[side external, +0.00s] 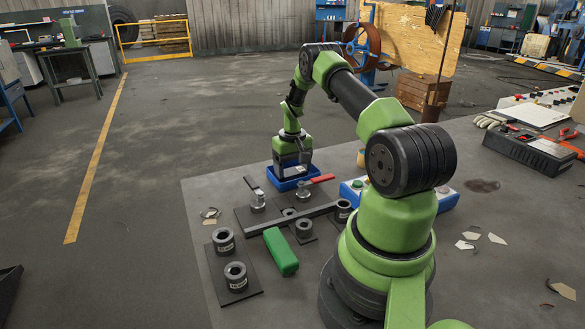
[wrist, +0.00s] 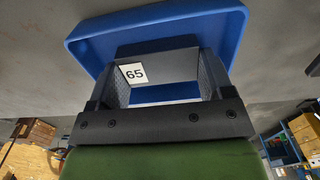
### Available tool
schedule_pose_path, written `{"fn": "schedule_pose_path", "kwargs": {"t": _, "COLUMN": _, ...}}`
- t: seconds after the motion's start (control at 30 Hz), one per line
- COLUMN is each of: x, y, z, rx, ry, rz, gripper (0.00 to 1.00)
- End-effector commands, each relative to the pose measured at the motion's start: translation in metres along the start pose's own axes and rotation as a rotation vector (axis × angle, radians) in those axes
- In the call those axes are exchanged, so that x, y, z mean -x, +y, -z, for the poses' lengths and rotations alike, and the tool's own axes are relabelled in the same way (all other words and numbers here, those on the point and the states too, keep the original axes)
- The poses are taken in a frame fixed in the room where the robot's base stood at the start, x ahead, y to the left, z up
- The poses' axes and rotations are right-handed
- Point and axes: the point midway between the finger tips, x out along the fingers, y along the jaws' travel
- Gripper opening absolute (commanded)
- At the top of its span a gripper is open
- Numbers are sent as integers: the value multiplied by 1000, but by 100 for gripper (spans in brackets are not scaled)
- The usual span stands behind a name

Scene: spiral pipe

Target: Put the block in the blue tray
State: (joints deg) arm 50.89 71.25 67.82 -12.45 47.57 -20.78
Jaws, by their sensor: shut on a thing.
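A dark grey block (wrist: 157,68) with a white label reading 65 is between the fingers of my gripper (wrist: 165,85) in the wrist view. Both fingers press on its sides, so the gripper is shut on it. The blue tray (wrist: 84,40) lies right behind the block in that view. In the side external view my gripper (side external: 292,168) points down over the blue tray (side external: 290,185) at the far edge of the table. The block is largely hidden there by the gripper. I cannot tell whether it touches the tray floor.
A green oblong piece (side external: 281,252) lies on the table, nearer the camera. Pipe fittings on dark plates (side external: 236,276) and a valve with a red handle (side external: 322,179) stand close to the tray. A blue and white button box (side external: 352,190) is to its right.

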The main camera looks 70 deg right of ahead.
Motion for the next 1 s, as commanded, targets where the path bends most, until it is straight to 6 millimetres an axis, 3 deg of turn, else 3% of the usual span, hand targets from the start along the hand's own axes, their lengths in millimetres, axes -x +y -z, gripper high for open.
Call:
{"fn": "schedule_pose_path", "kwargs": {"t": 0.1, "x": -3, "y": 0, "z": 0, "rx": 0, "ry": 0, "rz": 0, "gripper": 37}}
{"fn": "schedule_pose_path", "kwargs": {"t": 0.13, "x": -3, "y": 0, "z": 0, "rx": 0, "ry": -1, "rz": 0, "gripper": 79}}
{"fn": "schedule_pose_path", "kwargs": {"t": 0.23, "x": -3, "y": 0, "z": 0, "rx": 0, "ry": 0, "rz": 0, "gripper": 100}}
{"fn": "schedule_pose_path", "kwargs": {"t": 0.57, "x": 3, "y": 0, "z": 0, "rx": 0, "ry": 2, "rz": 0, "gripper": 100}}
{"fn": "schedule_pose_path", "kwargs": {"t": 0.67, "x": 17, "y": 0, "z": 1, "rx": 0, "ry": 5, "rz": -1, "gripper": 100}}
{"fn": "schedule_pose_path", "kwargs": {"t": 1.0, "x": 90, "y": 0, "z": 1, "rx": 1, "ry": 5, "rz": 0, "gripper": 100}}
